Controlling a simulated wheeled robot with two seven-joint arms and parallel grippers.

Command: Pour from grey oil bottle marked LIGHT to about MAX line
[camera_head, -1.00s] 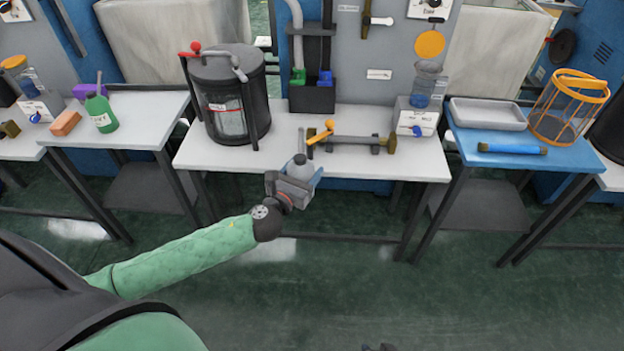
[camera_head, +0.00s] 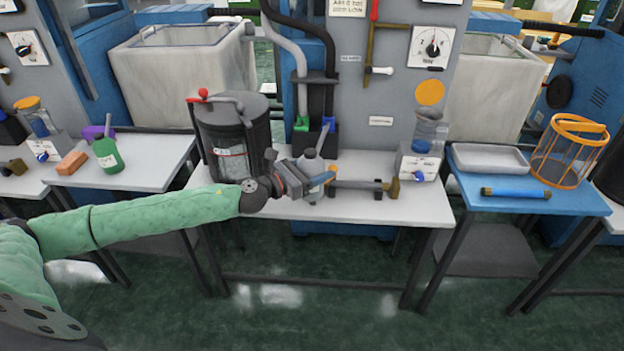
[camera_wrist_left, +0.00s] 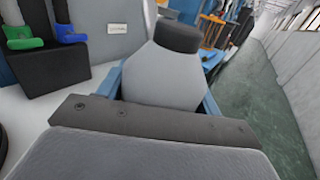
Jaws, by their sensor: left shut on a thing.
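My left gripper (camera_head: 314,187) is shut on the grey oil bottle (camera_head: 311,164), in front of the middle table's rod. The bottle has a dark cap and looks roughly upright; its mouth end is clear of the jaws. In the left wrist view the grey bottle (camera_wrist_left: 165,75) stands between the blue jaws, cap at the top. No LIGHT mark shows. A clear oil cup (camera_head: 430,130) with blue at its bottom stands on a white dial box (camera_head: 418,163), right of the bottle and apart from it. Its MAX line is too small to read. My right gripper is not in view.
A black lidded drum (camera_head: 232,140) stands left on the white table (camera_head: 270,210). A horizontal rod (camera_head: 355,186) lies behind and right of the bottle. A green bottle (camera_head: 107,156) and orange block (camera_head: 72,163) are on the left table. A blue table (camera_head: 520,210) is at right.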

